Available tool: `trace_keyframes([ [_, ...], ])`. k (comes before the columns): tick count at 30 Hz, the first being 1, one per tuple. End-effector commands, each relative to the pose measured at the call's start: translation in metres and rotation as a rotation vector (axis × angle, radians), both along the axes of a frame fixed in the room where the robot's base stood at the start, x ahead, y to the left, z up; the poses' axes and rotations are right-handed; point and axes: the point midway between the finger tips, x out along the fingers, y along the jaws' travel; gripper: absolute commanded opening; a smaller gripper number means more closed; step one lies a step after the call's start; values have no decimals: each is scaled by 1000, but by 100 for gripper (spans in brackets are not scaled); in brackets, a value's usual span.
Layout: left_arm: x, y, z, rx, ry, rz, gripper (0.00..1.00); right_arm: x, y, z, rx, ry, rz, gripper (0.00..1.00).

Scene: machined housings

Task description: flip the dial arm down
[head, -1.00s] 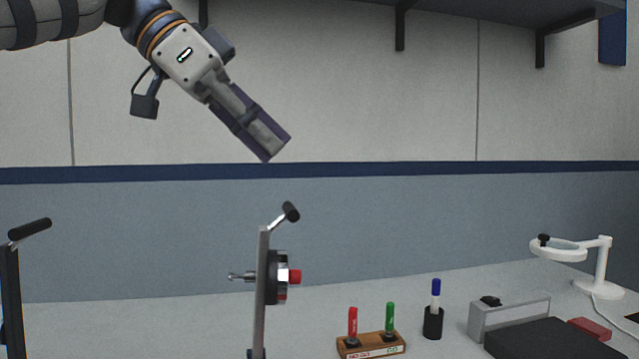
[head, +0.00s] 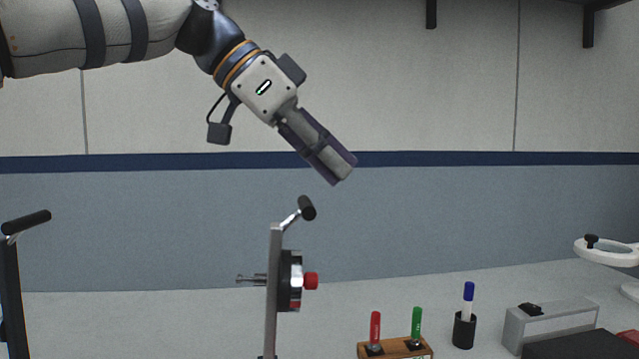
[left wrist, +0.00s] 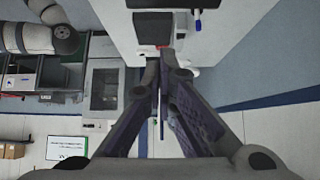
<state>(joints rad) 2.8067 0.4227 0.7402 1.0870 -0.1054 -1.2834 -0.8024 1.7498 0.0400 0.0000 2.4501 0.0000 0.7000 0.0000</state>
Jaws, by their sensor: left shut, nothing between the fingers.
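An upright narrow metal plate (head: 272,290) stands on the bench. It carries a round dark dial (head: 290,280) with a red knob (head: 311,281) on its right side. A short lever with a black grip (head: 307,208) rises from the plate's top and points up; I take it as the dial arm. My left gripper (head: 342,170) is shut and empty, pointing down to the right. It hangs above and to the right of the black grip, apart from it. In the left wrist view its fingers (left wrist: 162,75) meet with nothing between. My right gripper is not in view.
A second dark post with a black handle (head: 26,223) stands at the far left. A wooden block (head: 397,350) with a red marker (head: 375,327) and green marker (head: 416,323), a black cup (head: 464,332) with a blue marker, and a grey box (head: 549,326) are at right.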

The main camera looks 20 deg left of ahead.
Motion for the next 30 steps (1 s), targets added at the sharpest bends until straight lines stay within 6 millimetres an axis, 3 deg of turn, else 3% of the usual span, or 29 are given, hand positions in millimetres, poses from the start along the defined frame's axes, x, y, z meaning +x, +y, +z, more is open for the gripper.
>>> trace_keyframes([
  [5, 10, -25, -28, 1, 2, -3, 0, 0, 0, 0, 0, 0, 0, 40],
  [7, 2, -8, -22, -2, -8, 3, 0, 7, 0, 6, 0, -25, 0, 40],
  [13, -6, 11, -25, -1, -7, 1, 0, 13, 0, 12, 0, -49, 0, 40],
  [30, 2, 15, -31, -30, -8, 0, 0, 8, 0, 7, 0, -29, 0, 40],
])
